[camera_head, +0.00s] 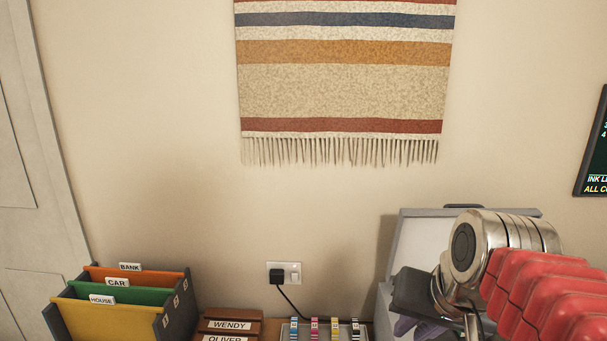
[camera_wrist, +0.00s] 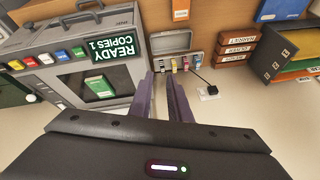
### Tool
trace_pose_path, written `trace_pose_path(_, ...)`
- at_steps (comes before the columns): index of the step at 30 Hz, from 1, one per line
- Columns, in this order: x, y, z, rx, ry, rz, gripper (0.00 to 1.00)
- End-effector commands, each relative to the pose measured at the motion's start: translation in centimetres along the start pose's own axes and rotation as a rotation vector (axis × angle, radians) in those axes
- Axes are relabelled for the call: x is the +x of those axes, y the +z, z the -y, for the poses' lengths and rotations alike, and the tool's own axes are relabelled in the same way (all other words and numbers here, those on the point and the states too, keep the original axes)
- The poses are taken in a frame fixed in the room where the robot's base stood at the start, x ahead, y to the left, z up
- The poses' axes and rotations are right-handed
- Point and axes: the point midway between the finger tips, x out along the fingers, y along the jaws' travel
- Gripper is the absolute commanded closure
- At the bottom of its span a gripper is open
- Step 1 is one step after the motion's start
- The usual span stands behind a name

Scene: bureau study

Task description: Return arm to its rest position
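My arm shows at the lower right of the head view, with a red ribbed sleeve and a silver wrist joint. My gripper is mostly cut off or hidden there; only a little purple shows below its dark body. In the wrist view, the two purple fingers of my gripper (camera_wrist: 161,95) stand apart with a narrow gap. Nothing is held between them. Their tips are in the air in front of the wall and away from the objects.
A folder rack (camera_head: 175,321) holds yellow, green and orange folders at lower left. Beside it are name-labelled wooden trays (camera_head: 230,325), an ink cartridge case (camera_head: 352,326) and a plugged-in cable (camera_head: 276,276). A grey copier (camera_wrist: 125,85) shows in the wrist view. A striped hanging (camera_head: 345,90) covers the wall.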

Motion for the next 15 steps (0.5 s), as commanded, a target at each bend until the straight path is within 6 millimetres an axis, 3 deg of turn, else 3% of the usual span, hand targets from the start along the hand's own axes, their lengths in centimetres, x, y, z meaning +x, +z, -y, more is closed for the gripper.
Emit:
trace_pose_path(9,2.7,7.5,-1.1,-0.242,0.034,-0.023,0.83)
trace_pose_path(15,3.6,9.5,-1.7,-0.314,0.045,-0.031,0.83)
